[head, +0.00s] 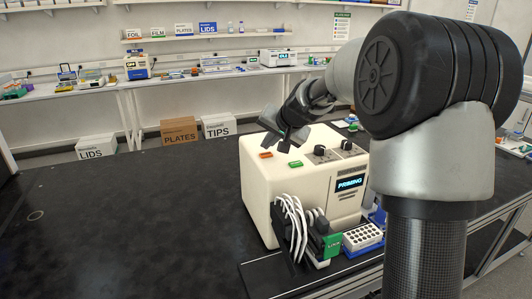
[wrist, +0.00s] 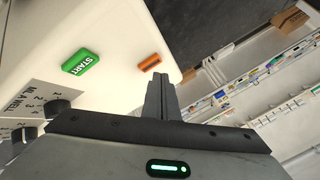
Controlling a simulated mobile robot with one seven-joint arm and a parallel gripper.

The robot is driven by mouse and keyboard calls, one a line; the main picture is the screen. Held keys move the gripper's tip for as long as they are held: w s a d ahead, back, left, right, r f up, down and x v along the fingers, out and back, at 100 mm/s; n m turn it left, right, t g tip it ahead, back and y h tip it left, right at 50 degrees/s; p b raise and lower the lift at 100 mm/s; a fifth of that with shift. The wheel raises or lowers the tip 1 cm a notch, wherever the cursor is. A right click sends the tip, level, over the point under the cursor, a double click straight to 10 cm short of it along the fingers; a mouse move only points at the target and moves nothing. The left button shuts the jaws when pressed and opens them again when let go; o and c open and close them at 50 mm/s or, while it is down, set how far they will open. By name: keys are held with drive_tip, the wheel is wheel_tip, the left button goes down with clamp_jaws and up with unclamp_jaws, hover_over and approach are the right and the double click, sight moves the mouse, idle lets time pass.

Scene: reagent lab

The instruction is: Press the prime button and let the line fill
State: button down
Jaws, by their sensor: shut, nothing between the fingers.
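A cream dispenser machine (head: 255,195) stands on the black bench. Its lit display (head: 349,183) reads PRIMING. On its top are an orange button (head: 265,155) and a green button (head: 295,164). In the wrist view the green button (wrist: 80,62) reads START; the orange button (wrist: 150,61) has no label I can read. My gripper (head: 285,148) is above the machine's top, near both buttons. In the wrist view its shut fingers (wrist: 158,77) point toward the orange button, with nothing held. I cannot tell if the tips touch the machine.
Dark knobs (head: 320,151) sit on the machine's top to the right. The black bench (head: 130,225) is clear to the left.

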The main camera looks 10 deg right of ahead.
wheel_tip(320, 180, up, 5)
drive_tip(key=p, duration=0.3)
idle(0.4)
idle(0.5)
drive_tip(key=s+a+r+n+g+p, duration=0.1)
drive_tip(key=s+r, duration=0.2)
drive_tip(key=s, duration=0.3)
drive_tip(key=s+a+r+n+p, duration=0.1)
drive_tip(key=s+a+r, duration=0.1)
drive_tip(key=s, duration=0.3)
drive_tip(key=s+d+f+n+g+h+p, duration=0.1)
drive_tip(key=s, duration=1.4)
drive_tip(key=s+d+f+n+g+h+p, duration=0.1)
drive_tip(key=s+n, duration=0.1)
drive_tip(key=s, duration=1.2)
drive_tip(key=shift+s+d+n+h, duration=0.3)
drive_tip(key=shift+s, duration=0.1)
